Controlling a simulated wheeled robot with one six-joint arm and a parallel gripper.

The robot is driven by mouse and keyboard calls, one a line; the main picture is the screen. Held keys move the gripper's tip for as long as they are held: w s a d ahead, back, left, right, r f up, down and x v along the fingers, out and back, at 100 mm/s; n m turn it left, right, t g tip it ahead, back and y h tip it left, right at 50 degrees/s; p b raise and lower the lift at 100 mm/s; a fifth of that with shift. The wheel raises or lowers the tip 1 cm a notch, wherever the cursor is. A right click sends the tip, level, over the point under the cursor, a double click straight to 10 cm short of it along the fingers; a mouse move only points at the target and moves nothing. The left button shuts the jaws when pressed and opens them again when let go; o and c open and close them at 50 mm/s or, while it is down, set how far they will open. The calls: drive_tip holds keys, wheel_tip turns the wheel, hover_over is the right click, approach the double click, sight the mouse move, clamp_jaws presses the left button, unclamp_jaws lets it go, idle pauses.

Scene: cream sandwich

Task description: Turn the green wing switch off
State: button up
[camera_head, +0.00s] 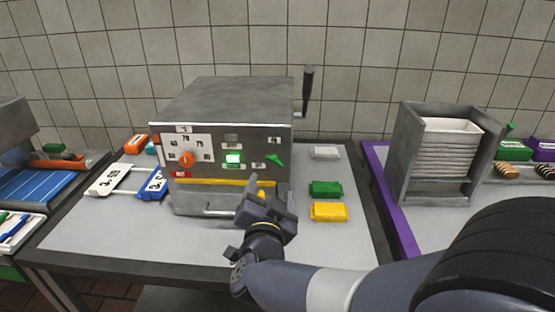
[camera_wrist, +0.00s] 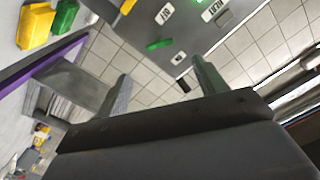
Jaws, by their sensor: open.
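The green wing switch (camera_head: 274,159) is on the right of the front panel of a grey metal machine (camera_head: 222,100). It also shows in the wrist view (camera_wrist: 159,44), above and between my two fingers. In the head view it appears tilted, its right end lower. A lit green indicator (camera_head: 234,158) sits left of it. My gripper (camera_head: 262,192) is in front of the machine, below the switch and apart from it. In the wrist view my gripper (camera_wrist: 160,85) is open, with nothing between the fingers.
An orange dial (camera_head: 186,159) is on the panel's left. A black-handled lever (camera_head: 307,90) rises at the machine's right. Green (camera_head: 325,189) and yellow (camera_head: 328,212) blocks and a white one (camera_head: 325,152) lie right of the machine. A metal rack of white trays (camera_head: 447,150) stands farther right.

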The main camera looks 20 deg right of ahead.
sight(273, 164)
drive_tip(key=x, duration=1)
drive_tip(key=shift+w+p, duration=0.1)
drive_tip(key=shift+p, duration=0.25)
drive_tip(key=shift+c, duration=0.6)
drive_tip(key=c, duration=0.9)
drive_tip(key=shift+o, duration=0.2)
drive_tip(key=shift+n, duration=0.3)
drive_tip(key=shift+n+p, duration=0.65)
drive_tip(key=shift+n, duration=2.15)
